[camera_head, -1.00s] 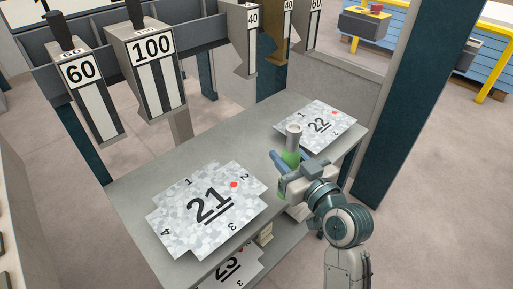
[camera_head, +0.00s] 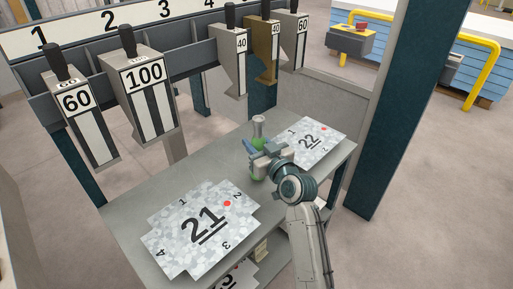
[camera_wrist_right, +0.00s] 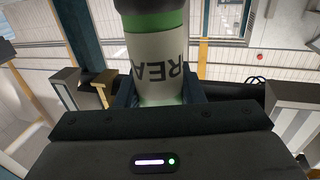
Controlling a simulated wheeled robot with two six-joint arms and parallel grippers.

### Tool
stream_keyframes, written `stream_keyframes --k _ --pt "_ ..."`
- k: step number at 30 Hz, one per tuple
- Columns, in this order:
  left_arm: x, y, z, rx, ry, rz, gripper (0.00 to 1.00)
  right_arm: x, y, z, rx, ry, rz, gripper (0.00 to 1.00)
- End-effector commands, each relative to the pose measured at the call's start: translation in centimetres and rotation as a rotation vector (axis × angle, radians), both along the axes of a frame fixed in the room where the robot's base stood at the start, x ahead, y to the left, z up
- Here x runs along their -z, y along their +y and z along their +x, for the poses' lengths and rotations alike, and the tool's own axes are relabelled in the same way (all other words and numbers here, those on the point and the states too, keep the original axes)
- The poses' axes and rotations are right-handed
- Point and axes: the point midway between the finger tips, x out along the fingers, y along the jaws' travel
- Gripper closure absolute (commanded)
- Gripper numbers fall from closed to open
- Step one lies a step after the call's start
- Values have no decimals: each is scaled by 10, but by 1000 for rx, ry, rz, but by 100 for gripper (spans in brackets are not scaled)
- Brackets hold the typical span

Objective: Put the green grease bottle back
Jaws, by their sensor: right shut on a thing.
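The green grease bottle (camera_head: 257,144) has a grey top, and it is upright between the sheets marked 21 and 22 on the grey table (camera_head: 180,172). My right gripper (camera_head: 259,158) is shut around its middle, with green showing above and below the jaws. In the right wrist view the bottle (camera_wrist_right: 157,55) fills the middle, its pale label upside down, between the dark fingers (camera_wrist_right: 160,92). I cannot tell whether its base touches the table. My left gripper is not in view.
Sheet 21 (camera_head: 185,240) lies at the near left of the table and sheet 22 (camera_head: 295,151) at the far right. Tool blocks marked 60 (camera_head: 84,125) and 100 (camera_head: 150,100) hang from a rail behind. A dark post (camera_head: 395,120) stands to the right.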

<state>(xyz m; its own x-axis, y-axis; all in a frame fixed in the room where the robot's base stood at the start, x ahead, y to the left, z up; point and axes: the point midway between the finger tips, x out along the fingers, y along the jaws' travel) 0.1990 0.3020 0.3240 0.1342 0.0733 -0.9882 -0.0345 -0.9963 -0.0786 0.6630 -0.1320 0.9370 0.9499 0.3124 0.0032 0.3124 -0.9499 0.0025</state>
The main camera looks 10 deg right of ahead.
Motion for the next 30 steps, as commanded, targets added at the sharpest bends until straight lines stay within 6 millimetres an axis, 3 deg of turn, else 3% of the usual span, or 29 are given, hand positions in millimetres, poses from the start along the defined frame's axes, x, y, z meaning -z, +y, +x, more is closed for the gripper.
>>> stream_keyframes --k 4,14,15,18,30 --pt "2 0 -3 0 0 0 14 18 0 0 1 1 1 92" --pt "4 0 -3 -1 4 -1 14 21 0 -1 1 -1 0 92" --pt "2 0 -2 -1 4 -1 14 22 0 -1 1 1 0 63" --pt "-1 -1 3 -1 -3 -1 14 21 0 -1 1 1 0 44" --pt "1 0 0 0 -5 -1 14 20 -1 -3 1 1 0 43"
